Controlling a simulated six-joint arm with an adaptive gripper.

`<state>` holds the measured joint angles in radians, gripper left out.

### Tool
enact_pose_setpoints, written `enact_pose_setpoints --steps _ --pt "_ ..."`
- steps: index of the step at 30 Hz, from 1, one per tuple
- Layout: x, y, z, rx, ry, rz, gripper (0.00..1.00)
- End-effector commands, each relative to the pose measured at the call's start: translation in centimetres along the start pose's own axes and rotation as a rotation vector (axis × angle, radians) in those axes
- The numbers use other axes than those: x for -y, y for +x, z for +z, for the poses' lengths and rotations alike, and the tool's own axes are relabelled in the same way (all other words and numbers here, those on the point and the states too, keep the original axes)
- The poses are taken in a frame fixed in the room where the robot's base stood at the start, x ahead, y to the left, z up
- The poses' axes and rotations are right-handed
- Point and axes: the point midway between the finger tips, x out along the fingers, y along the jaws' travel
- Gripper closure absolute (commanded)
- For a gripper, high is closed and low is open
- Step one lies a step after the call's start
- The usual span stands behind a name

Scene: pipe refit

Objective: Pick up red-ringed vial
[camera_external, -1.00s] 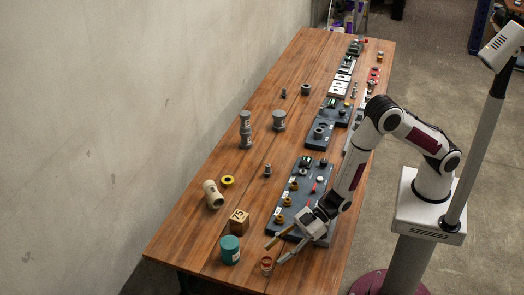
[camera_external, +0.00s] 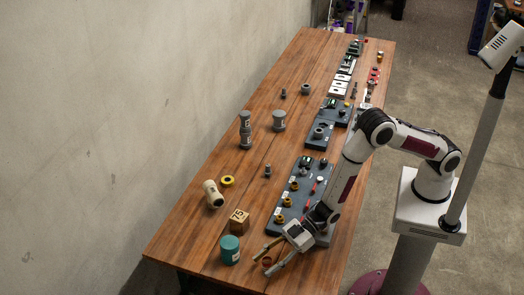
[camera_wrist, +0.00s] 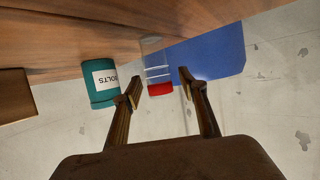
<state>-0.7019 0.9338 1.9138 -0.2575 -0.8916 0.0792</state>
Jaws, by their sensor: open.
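The red-ringed vial (camera_external: 267,262) is small and clear, near the table's front edge. In the wrist view the vial (camera_wrist: 155,62) shows with its red band (camera_wrist: 160,89) between my fingertips, with gaps on both sides. My gripper (camera_external: 261,266) is open and low at the table's front, its two fingers around the vial in the external view. In the wrist view my gripper (camera_wrist: 159,86) holds nothing. How deep the vial sits between the fingers is hard to tell.
A teal bolts tin (camera_external: 229,250) stands just left of the vial, close to one finger; it also shows in the wrist view (camera_wrist: 101,84). A wooden block (camera_external: 239,221) marked 75 is behind it. A dark fixture board (camera_external: 322,187) lies behind my gripper.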

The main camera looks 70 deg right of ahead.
Motion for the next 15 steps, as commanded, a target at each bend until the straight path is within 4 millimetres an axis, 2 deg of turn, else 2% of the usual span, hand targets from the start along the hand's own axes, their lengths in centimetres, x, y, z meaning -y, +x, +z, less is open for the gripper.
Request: enact_pose_setpoints --steps 11,12,15 --pt "-0.01 -0.02 0.0 0.0 0.0 0.0 0.57" --pt "-0.02 -0.02 -0.01 0.0 0.0 0.0 0.6" --pt "-0.02 -0.03 -0.01 0.0 0.0 0.0 0.86"
